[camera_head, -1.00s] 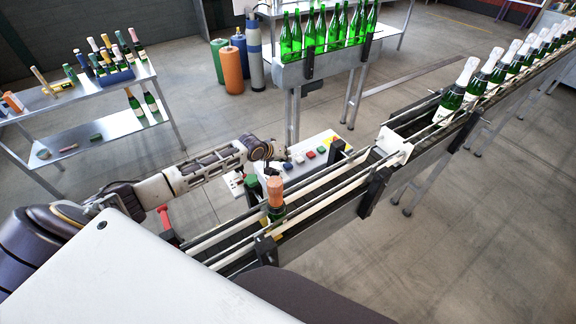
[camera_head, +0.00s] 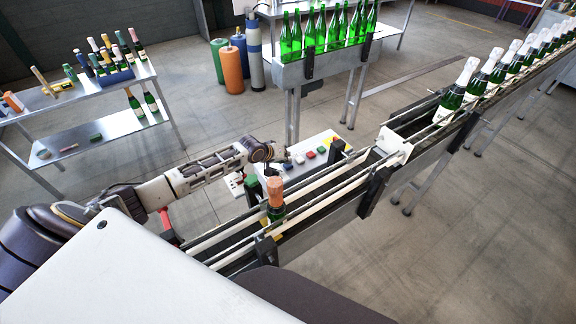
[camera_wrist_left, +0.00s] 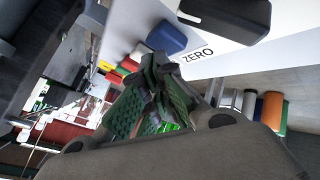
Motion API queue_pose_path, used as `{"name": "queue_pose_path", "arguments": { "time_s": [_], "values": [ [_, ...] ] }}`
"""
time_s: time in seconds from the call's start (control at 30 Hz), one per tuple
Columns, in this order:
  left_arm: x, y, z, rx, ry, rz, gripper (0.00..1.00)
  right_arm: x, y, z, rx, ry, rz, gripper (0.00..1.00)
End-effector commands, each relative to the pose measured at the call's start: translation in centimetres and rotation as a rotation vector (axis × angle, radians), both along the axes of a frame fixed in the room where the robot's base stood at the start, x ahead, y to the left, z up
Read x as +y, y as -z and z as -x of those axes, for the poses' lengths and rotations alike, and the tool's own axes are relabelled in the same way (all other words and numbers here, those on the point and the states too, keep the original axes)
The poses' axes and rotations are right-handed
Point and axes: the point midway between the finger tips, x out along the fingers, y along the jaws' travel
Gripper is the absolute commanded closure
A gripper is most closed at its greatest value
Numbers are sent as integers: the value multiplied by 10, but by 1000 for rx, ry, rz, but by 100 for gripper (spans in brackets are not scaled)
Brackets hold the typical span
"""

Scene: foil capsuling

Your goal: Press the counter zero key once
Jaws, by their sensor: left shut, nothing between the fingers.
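The control panel (camera_head: 318,160) with coloured keys stands beside the conveyor in the head view. My left gripper (camera_head: 277,164) is over its left end. In the left wrist view, the white panel carries the printed word ZERO (camera_wrist_left: 198,54). A blue key (camera_wrist_left: 166,38) sits to the left of the label, and a large dark block (camera_wrist_left: 226,16) lies above it. I cannot tell which of them the label names. My left gripper (camera_wrist_left: 160,88) is shut and empty, its fingertips close to the blue key and label. Contact cannot be told. My right gripper is out of view.
A bottle with a copper-coloured foil top (camera_head: 275,194) stands in the conveyor (camera_head: 325,205) close to my left arm. A green-topped post (camera_head: 252,187) is beside it. Green bottles (camera_head: 320,30) stand behind the panel. A bottle-laden side table (camera_head: 60,100) is at the left.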

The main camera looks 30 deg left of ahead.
Motion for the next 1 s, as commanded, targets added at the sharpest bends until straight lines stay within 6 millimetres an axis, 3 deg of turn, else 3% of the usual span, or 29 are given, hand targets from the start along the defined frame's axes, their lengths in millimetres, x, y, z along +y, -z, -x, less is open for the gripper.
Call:
{"name": "queue_pose_path", "arguments": {
  "time_s": [1.0],
  "values": [
    [-1, 12, 2, 6, 1, 1, 100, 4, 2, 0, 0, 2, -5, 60]
  ]
}}
